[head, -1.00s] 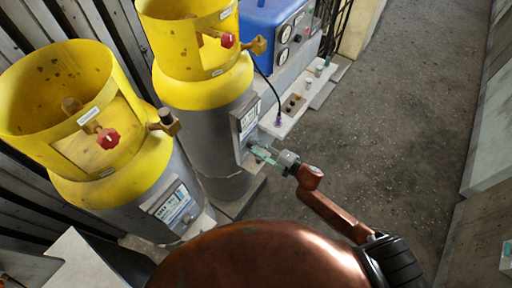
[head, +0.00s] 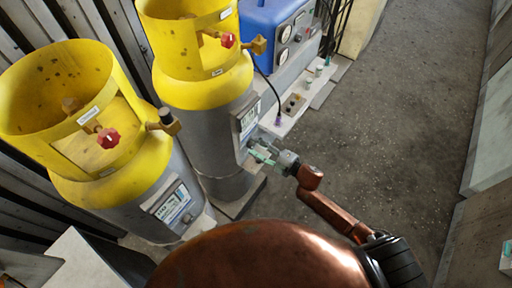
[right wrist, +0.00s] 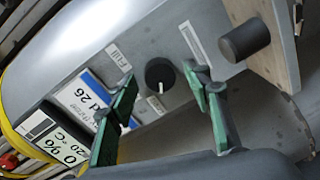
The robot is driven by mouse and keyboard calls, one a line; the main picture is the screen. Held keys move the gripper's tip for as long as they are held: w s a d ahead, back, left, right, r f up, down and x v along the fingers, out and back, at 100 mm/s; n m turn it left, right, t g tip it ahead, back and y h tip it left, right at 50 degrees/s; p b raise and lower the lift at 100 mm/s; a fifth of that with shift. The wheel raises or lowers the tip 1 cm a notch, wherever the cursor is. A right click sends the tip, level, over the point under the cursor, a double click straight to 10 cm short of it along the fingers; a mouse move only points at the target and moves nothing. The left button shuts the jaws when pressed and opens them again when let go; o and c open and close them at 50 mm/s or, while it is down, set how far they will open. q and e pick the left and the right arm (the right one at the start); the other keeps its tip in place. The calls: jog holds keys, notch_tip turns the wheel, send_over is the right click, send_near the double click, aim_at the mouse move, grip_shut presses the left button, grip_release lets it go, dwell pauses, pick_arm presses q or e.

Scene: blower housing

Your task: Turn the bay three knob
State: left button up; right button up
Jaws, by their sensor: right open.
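A black round knob (right wrist: 160,74) with a white pointer line sits on a grey panel (right wrist: 143,52) in the right wrist view. In the head view my right gripper (head: 262,147) is at the panel of the rear yellow-and-grey cylinder (head: 205,95), where the knob is hidden. I see no bay number. My left gripper is not in view.
A front yellow-and-grey cylinder (head: 75,125) has its own panel (head: 173,204). A blue unit with gauges (head: 278,30) and a small switch box (head: 293,104) stand behind. A dark cylindrical stub (right wrist: 245,38) is right of the knob. Open floor (head: 400,120) lies right.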

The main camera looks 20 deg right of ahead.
jog(key=v, duration=1.2)
jog(key=s+d+f+m+h, duration=0.1)
jog(key=d+f+m+h, duration=0.3)
jog(key=f, duration=0.6)
jog(key=s+d+f+m+h, duration=0.1)
jog(key=d+f+m+h, duration=0.25)
jog(key=d+f, duration=0.5)
jog(key=s+d+f+m+g+h, duration=0.1)
jog(key=s+d+f+m+g, duration=0.15)
jog(key=s+f, duration=0.4)
jog(key=s+d+f+m+g+h, duration=0.1)
jog(key=s+f+m+h, duration=0.15)
jog(key=f, duration=0.75)
jog(key=s+f+m+g, duration=0.4)
jog(key=s+f, duration=0.7)
jog(key=s, duration=0.3)
jog(key=s+a+f+m+g, duration=0.1)
jog(key=s+a+f, duration=0.1)
jog(key=s, duration=0.5)
jog(key=s+a+f+m+g, duration=0.2)
jog(key=s+f, duration=0.2)
jog(key=s, duration=0.4)
jog(key=s+a+f+m+g, duration=0.1)
jog(key=s+a+f+g, duration=0.1)
jog(key=s, duration=0.6)
jog(key=shift+a+f, duration=0.3)
jog(key=shift+f, duration=0.15)
